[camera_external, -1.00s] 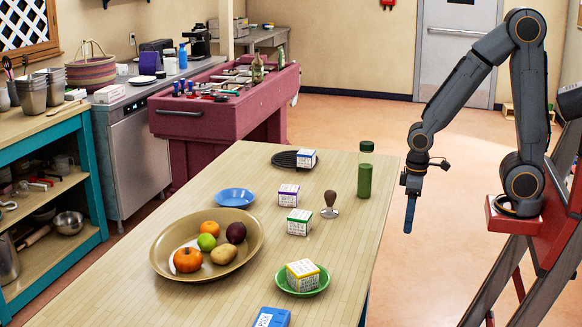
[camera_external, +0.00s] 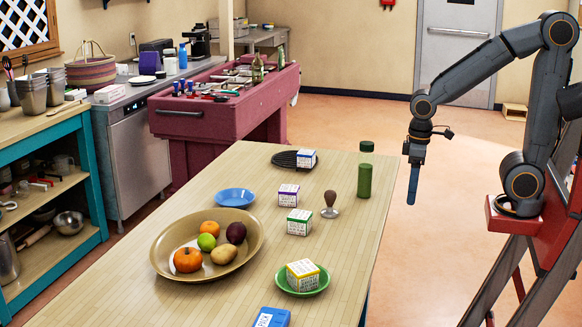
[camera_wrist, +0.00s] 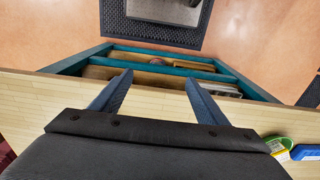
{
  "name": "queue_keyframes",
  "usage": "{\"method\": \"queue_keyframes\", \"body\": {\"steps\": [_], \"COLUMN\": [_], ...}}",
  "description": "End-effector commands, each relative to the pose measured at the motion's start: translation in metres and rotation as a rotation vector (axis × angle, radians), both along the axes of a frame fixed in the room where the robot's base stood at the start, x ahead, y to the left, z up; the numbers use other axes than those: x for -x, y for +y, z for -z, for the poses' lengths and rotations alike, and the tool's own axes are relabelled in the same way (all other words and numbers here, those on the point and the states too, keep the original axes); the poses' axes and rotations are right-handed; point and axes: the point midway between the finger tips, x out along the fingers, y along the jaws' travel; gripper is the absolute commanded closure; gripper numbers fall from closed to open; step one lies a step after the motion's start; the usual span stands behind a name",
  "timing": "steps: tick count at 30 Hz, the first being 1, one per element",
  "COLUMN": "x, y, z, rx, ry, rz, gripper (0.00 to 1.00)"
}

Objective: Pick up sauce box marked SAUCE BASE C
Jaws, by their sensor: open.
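Several small sauce boxes stand on the wooden table in the external view. One has a blue top (camera_external: 306,158) and is on a dark round mat, one is purple-topped (camera_external: 288,194), one green-topped (camera_external: 299,222), and one yellow-topped (camera_external: 302,274) on a green plate. Their print is too small to read, so I cannot tell which is SAUCE BASE C. My gripper (camera_external: 413,185) hangs pointing down, right of the table, apart from all boxes. In the wrist view my gripper (camera_wrist: 158,95) is open with nothing between its fingers. Part of a box on the green plate shows at lower right.
On the table (camera_external: 215,180) are a fruit bowl (camera_external: 160,262), a blue plate (camera_external: 234,198), a green bottle (camera_external: 365,178), a tamper-like tool (camera_external: 330,204) and a blue packet (camera_external: 271,317). Teal shelving (camera_external: 92,190) stands at left.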

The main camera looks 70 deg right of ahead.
Motion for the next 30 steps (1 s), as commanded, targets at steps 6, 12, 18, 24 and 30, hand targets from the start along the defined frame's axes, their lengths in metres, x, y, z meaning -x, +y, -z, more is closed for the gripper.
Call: {"method": "queue_keyframes", "body": {"steps": [6,12,18,24,30], "x": [-0.001,-0.011,-0.037,-0.073,-0.126], "y": [0.000,0.000,0.001,0.001,0.000], "z": [-0.043,-0.064,-0.075,-0.086,-0.099], "rx": [0.000,-0.009,-0.031,-0.061,-0.104], "ry": [-0.004,0.006,0.017,0.034,0.067], "rz": [0.000,0.040,0.133,0.258,0.446], "gripper": [0.32,0.32,0.32,0.32,0.32]}}
